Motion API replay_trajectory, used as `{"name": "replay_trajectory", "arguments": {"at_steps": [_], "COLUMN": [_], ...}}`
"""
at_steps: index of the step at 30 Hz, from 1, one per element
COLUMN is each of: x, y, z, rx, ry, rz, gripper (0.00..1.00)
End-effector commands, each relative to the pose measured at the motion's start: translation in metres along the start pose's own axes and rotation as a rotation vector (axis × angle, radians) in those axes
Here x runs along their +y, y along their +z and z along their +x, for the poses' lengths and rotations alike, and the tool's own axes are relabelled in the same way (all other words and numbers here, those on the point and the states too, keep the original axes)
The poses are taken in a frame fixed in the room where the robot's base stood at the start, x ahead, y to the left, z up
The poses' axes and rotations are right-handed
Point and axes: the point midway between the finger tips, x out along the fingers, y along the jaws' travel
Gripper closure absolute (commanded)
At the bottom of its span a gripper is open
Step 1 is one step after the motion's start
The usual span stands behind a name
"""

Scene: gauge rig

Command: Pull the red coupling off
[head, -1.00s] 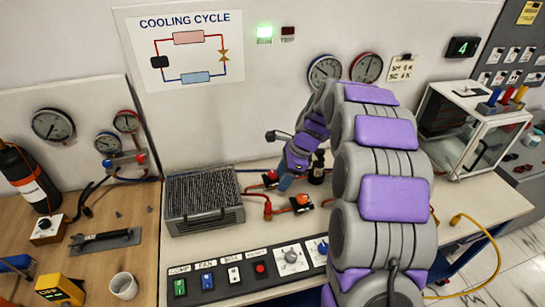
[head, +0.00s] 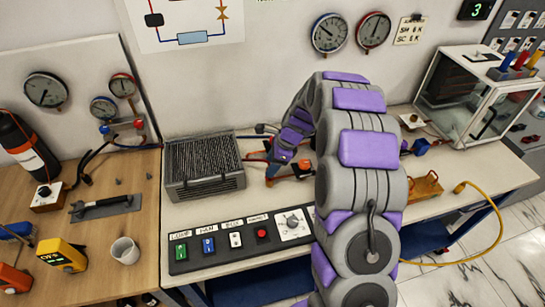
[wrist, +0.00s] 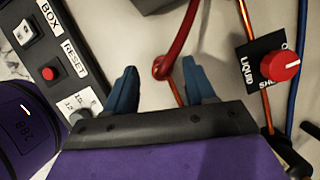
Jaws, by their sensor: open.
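A red hose (wrist: 180,35) comes down in the wrist view to a thick red fitting (wrist: 161,69), which appears to be the red coupling. A thin copper-orange pipe (wrist: 175,92) runs on below it. My gripper (wrist: 160,66) is open, with one blue finger on each side of the fitting in the picture. I see no clear contact, and the depth between them is hard to tell. In the head view my gripper (head: 282,151) points down over the bench among the red pipes; my arm hides part of this area.
A red knob (wrist: 280,65) on a black plate lies right of the fingers. The switch panel (head: 250,238) is in front, the finned grey unit (head: 204,167) to the left. A glass-sided box (head: 470,100) stands at the right. A yellow hose (head: 490,235) hangs off the bench.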

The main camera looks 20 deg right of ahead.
Motion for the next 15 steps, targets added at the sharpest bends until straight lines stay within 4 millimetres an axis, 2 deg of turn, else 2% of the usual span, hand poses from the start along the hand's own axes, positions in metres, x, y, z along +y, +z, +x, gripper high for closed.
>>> {"name": "replay_trajectory", "arguments": {"at_steps": [1,6,11,15], "x": [0.0,0.002,0.004,0.004], "y": [-0.003,0.004,0.012,0.012], "z": [0.01,0.032,0.043,0.044], "rx": [-0.002,0.004,0.013,0.013], "ry": [0.003,0.002,-0.004,-0.004], "rz": [0.002,0.001,-0.001,-0.001], "gripper": [0.46,0.46,0.46,0.46]}}
